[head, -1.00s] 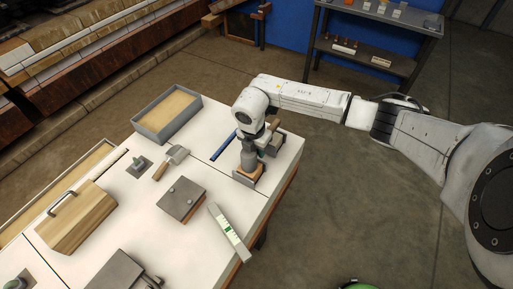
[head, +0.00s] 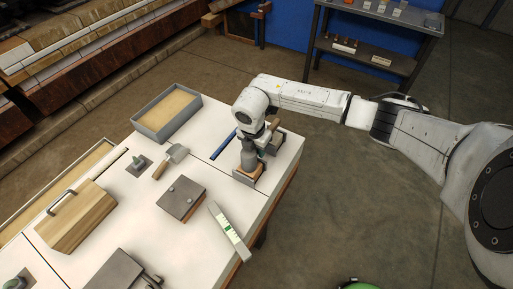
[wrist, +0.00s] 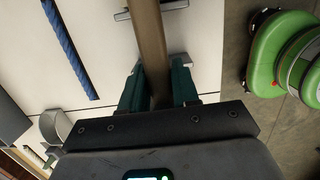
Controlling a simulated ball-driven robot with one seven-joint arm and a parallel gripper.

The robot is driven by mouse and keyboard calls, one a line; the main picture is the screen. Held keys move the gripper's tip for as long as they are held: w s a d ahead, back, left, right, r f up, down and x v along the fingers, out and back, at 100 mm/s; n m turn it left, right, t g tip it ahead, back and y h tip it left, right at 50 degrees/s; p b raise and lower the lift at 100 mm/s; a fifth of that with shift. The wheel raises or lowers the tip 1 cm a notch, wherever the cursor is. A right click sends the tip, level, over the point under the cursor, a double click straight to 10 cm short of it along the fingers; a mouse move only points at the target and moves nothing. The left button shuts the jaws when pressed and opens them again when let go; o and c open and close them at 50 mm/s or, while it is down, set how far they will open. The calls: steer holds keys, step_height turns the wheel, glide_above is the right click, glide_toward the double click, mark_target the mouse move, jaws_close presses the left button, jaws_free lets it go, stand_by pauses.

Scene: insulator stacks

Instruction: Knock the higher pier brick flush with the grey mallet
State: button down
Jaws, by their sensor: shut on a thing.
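My gripper (head: 262,146) is over the far right corner of the white table. In the wrist view its teal fingers (wrist: 160,82) are shut on a brown wooden handle (wrist: 149,35), which I take to be the mallet's. The mallet's grey head cannot be made out for certain. An orange-brown edge (head: 262,181), perhaps pier brick, shows below my gripper at the table edge. My wrist hides most of it, so brick heights cannot be told.
A blue rod (head: 223,145), a trowel (head: 171,161), a grey-lidded box (head: 181,200) and a white level (head: 229,231) lie left of my gripper. A sand tray (head: 138,128) is at the back. A green rounded object (wrist: 268,55) stands on the floor beyond the table's right edge.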

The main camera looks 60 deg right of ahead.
steer(key=shift+f, duration=0.1)
steer(key=shift+r+p, duration=3.35)
steer(key=shift+r, duration=0.2)
steer(key=shift+r+p, duration=0.8)
steer(key=shift+r, duration=0.55)
step_height(320, 180, up, 5)
steer(key=shift+r, duration=0.2)
